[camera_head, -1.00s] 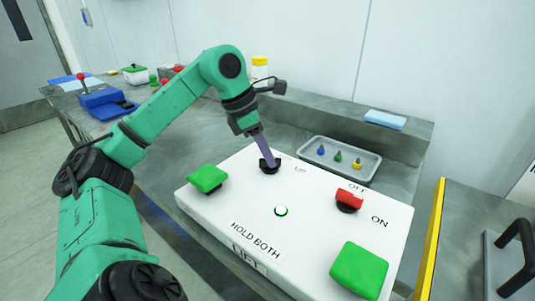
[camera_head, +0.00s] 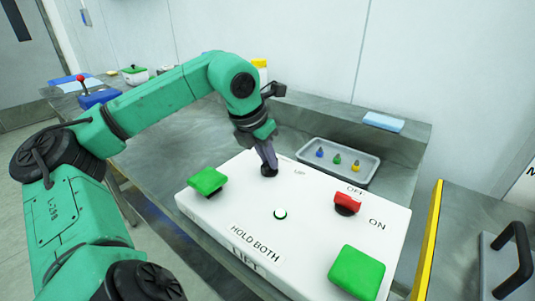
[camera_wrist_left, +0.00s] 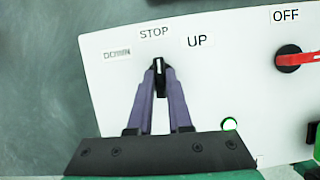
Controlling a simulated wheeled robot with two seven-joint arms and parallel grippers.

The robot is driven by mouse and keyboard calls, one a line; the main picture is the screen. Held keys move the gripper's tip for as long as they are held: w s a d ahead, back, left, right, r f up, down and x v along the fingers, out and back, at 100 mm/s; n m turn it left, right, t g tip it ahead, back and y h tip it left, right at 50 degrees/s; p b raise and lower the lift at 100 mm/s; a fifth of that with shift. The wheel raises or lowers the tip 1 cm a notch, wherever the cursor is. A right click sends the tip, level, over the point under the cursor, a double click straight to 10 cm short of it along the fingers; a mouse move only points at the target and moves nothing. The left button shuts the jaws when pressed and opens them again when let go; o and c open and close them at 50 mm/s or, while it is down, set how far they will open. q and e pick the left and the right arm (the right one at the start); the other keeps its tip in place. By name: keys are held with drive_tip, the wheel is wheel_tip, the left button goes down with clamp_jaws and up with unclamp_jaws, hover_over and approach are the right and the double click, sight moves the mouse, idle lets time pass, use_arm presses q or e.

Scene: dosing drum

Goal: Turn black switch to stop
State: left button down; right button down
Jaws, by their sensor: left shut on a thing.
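The black switch (camera_wrist_left: 159,66) is on the white control panel (camera_head: 235,215), under the labels DOWN, STOP and UP. In the left wrist view its white mark points up toward the STOP label (camera_wrist_left: 154,32). My left gripper (camera_wrist_left: 160,75) has its purple fingers closed on the switch from both sides. In the head view the left gripper (camera_head: 269,162) reaches down onto the switch base (camera_head: 268,171), and its fingers hide most of the knob. My right gripper does not show.
A red switch (camera_head: 347,203) marked OFF and ON and green buttons (camera_head: 207,181) (camera_head: 357,272) sit on the same panel, with a small green-rimmed light (camera_head: 280,213). A grey tray (camera_head: 372,174) with small coloured pieces lies behind. A yellow-edged barrier (camera_head: 430,240) stands at right.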

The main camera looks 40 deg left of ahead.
use_arm(q)
drive_tip(key=shift+n, duration=0.3)
drive_tip(key=c, duration=0.8)
unclamp_jaws()
drive_tip(key=shift+c, duration=0.2)
drive_tip(key=p+v, duration=0.2)
drive_tip(key=v, duration=1.2)
drive_tip(key=shift+s+d+r, duration=0.2)
drive_tip(key=shift+d+r, duration=0.05)
